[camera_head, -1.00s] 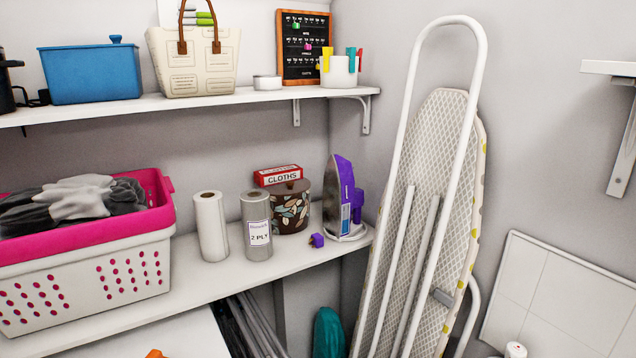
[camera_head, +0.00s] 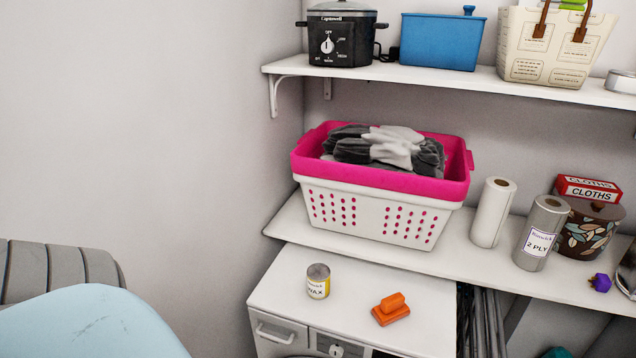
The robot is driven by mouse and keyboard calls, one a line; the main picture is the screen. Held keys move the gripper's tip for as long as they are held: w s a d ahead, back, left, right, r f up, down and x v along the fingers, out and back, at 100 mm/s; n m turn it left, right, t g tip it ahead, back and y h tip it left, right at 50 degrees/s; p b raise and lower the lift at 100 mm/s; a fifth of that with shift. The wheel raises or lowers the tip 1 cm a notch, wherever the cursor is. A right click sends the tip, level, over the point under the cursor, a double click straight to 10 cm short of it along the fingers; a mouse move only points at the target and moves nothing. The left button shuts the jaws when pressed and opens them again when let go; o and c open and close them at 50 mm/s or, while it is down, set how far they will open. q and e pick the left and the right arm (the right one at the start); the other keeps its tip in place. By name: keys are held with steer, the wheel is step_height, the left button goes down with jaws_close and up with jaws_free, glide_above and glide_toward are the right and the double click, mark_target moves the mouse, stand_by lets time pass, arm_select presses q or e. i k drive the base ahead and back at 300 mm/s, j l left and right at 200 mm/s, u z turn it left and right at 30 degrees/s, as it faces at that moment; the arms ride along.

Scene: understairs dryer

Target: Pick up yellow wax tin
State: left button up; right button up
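The yellow wax tin (camera_head: 318,281) stands upright on the white top of the dryer (camera_head: 358,300), near its left side. It has a grey lid and a yellow and white label reading WAX. An orange block-shaped object (camera_head: 391,309) lies to its right, apart from it. Neither of my grippers shows in the head view, so their state and position are hidden.
A pink and white laundry basket (camera_head: 380,208) with gloves or cloths stands on the shelf behind the tin. Paper rolls (camera_head: 493,212) stand right of it. An upper shelf (camera_head: 420,76) holds a black slow cooker (camera_head: 342,36) and blue box (camera_head: 441,40). A pale blue rounded surface (camera_head: 90,325) fills the lower left.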

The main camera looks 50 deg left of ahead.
mark_target(319, 274)
steer(key=u, duration=1.5)
